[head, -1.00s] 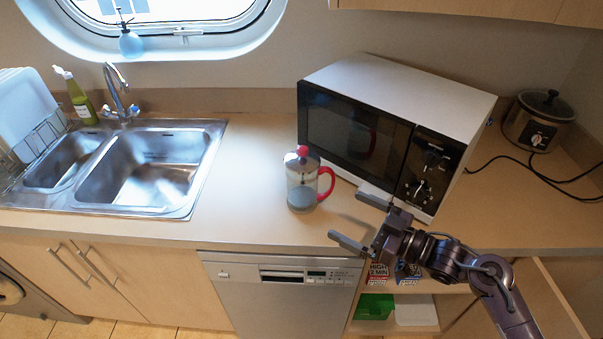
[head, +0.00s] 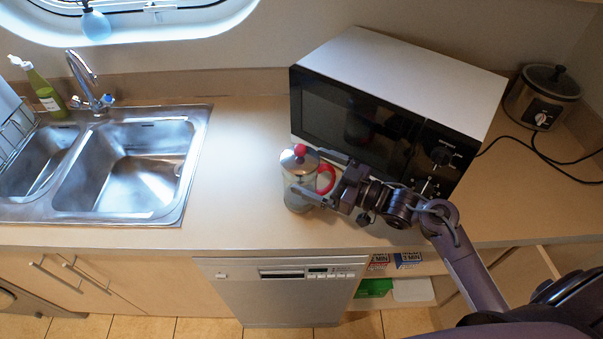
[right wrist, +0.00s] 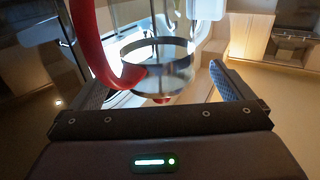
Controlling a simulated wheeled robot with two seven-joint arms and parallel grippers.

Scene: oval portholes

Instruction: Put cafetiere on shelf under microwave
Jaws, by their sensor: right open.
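The cafetiere (head: 296,194), clear glass with a metal lid, red knob and red handle, stands upright on the counter in front of the microwave (head: 400,88). My right gripper (head: 318,177) is open at its right side, around the handle area. In the right wrist view, the glass body (right wrist: 172,72) and red handle (right wrist: 112,62) show between the spread fingers (right wrist: 160,88); contact cannot be told. An open shelf unit below the counter, under the microwave, holds boxes on its upper shelf (head: 432,268). My left gripper is not in view.
A double sink (head: 122,170) lies left, with a green bottle (head: 43,90) behind it. A slow cooker (head: 543,97) and black cable are at right. A dishwasher (head: 285,290) is below the counter. A green tub (head: 374,288) sits lower in the shelf unit. Counter between sink and cafetiere is clear.

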